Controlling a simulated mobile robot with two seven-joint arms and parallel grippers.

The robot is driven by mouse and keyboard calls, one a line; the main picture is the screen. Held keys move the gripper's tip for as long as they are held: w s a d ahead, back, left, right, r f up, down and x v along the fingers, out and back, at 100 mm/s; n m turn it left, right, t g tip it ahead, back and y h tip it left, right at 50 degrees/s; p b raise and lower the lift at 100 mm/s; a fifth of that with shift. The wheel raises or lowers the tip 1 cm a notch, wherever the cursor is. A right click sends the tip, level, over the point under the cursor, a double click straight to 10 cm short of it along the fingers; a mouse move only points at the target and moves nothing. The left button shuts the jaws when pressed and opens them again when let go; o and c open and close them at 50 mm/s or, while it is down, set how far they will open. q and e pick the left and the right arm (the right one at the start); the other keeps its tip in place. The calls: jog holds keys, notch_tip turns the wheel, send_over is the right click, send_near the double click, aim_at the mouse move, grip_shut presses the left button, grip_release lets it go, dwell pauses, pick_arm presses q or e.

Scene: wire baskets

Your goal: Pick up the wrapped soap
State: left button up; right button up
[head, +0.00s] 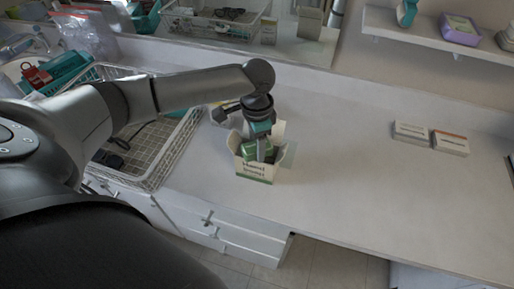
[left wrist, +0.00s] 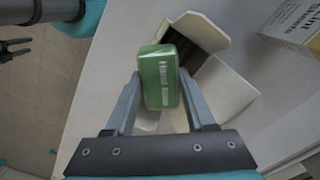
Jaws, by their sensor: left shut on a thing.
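The wrapped soap is a green packet with pale lettering; it shows in the left wrist view (left wrist: 158,80) and as a green patch in the head view (head: 249,147). My left gripper (head: 261,150) points down at an open white carton (head: 254,170) with green print on the counter. In the left wrist view, its two fingers (left wrist: 160,96) are shut on the soap, one at each side. The carton's flaps (left wrist: 228,92) stand open beside and behind the soap. I cannot tell how much of the soap is still inside the carton.
A wire basket (head: 168,152) holding dark items stands left of the carton. Two small boxes (head: 411,132) (head: 451,143) lie at the right of the counter (head: 340,190), with clear surface between. A wall shelf (head: 440,42) is at upper right. The counter's front edge is near the carton.

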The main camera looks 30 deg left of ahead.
pick_arm(q)
grip_shut()
jog(key=shift+r, duration=0.1)
notch_tip(320, 180, up, 20)
jog(key=p, duration=0.3)
